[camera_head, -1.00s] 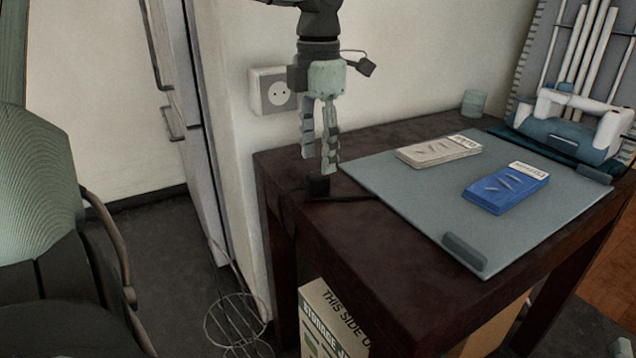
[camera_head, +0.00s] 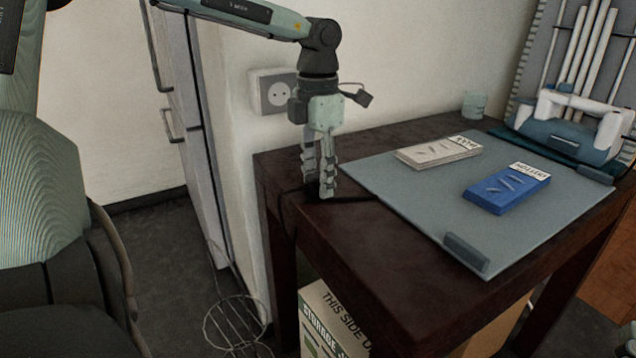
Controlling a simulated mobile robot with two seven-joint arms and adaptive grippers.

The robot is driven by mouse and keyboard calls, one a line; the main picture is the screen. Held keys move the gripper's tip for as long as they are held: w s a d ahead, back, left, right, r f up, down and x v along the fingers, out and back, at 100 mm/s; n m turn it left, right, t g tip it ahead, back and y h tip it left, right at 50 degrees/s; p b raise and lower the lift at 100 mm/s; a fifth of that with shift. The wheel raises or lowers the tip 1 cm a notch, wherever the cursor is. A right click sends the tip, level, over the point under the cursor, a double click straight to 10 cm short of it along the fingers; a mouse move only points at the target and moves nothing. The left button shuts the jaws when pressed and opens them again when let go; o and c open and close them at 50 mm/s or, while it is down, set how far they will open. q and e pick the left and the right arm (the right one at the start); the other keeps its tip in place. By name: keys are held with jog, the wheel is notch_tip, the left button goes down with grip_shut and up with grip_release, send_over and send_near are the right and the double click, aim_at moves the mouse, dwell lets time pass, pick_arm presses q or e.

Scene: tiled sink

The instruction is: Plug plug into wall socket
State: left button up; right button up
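The white-framed wall socket (camera_head: 275,94) with a grey face is on the wall behind and left of my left gripper. My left gripper (camera_head: 319,188) points down at the left end of the dark wooden table, its fingertips near the tabletop. The dark plug is mostly hidden at the fingertips, where it blends with the dark table. A dark cable runs beside them on the tabletop. The fingers stand close together around the plug's place; I cannot tell whether they are closed on it.
The table (camera_head: 375,240) bears a grey mat (camera_head: 420,200) with a white box (camera_head: 438,152) and a blue box (camera_head: 506,189). A small cup (camera_head: 474,104) and a white-and-blue case (camera_head: 570,125) stand farther back. A wire rack (camera_head: 235,325) is on the floor.

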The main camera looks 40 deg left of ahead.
pick_arm(q)
grip_shut()
jog(key=shift+r, duration=0.1)
jog(key=shift+r, duration=0.25)
notch_tip(320, 180, up, 16)
jog(key=p, duration=0.3)
notch_tip(320, 180, up, 10)
jog(key=p, duration=0.1)
send_over(318, 174)
jog(key=shift+r, duration=0.65)
pick_arm(e)
jog(key=s+d+f+g+h, duration=0.2)
jog(key=d+f+g, duration=0.3)
jog(key=f, duration=0.4)
jog(key=s+d+f+m+g+h, duration=0.1)
jog(key=s+d+f+g+h, duration=0.1)
jog(key=d+f+g+h, duration=0.2)
jog(key=shift+d+f+g+h, duration=0.4)
jog(key=shift+d+f+g, duration=0.75)
jog(key=shift+f, duration=2)
jog(key=shift+d+t, duration=0.3)
jog(key=shift+t, duration=0.05)
